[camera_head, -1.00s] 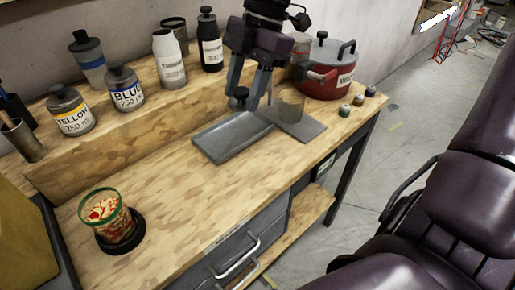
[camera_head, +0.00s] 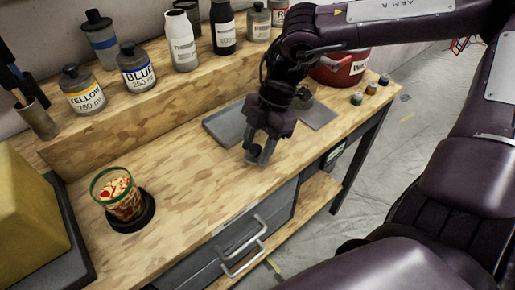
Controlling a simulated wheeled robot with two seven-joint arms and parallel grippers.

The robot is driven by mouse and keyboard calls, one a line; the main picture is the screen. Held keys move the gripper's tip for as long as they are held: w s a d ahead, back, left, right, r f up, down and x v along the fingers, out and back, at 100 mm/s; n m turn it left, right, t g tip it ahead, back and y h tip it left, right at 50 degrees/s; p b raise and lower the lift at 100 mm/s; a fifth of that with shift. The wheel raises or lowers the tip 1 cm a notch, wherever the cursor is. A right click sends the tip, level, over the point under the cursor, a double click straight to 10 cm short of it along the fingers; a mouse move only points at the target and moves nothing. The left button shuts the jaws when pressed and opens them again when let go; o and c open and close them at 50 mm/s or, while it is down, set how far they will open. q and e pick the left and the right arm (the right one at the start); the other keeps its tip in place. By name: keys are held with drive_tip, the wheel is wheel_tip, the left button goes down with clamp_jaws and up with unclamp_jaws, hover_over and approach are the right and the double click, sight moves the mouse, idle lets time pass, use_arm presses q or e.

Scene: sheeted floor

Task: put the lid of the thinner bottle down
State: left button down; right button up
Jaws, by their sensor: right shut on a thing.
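My right gripper (camera_head: 258,157) points down just above the bare wooden worktop, in front of the grey tray. It is shut on a small dark lid (camera_head: 254,149), which shows only partly between the fingers. I cannot tell whether the lid touches the wood. A white bottle (camera_head: 182,42) stands on the raised shelf with no cap on it; its label is too small to read for certain. A black bottle (camera_head: 222,30) stands to its right. My left gripper is out of view.
The grey tray (camera_head: 222,127) lies behind the gripper, partly hidden by it. A patterned cup (camera_head: 118,195) stands at left. A red pot (camera_head: 345,68) and small jars (camera_head: 357,98) are at right. The worktop between cup and gripper is clear.

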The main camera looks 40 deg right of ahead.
drive_tip(key=shift+f, duration=0.9)
drive_tip(key=shift+f, duration=0.15)
drive_tip(key=o, duration=1)
drive_tip(key=shift+c, duration=0.2)
drive_tip(key=shift+r, duration=0.35)
drive_tip(key=v, duration=1.1)
drive_tip(key=shift+d+r, duration=0.15)
drive_tip(key=shift+r, duration=0.2)
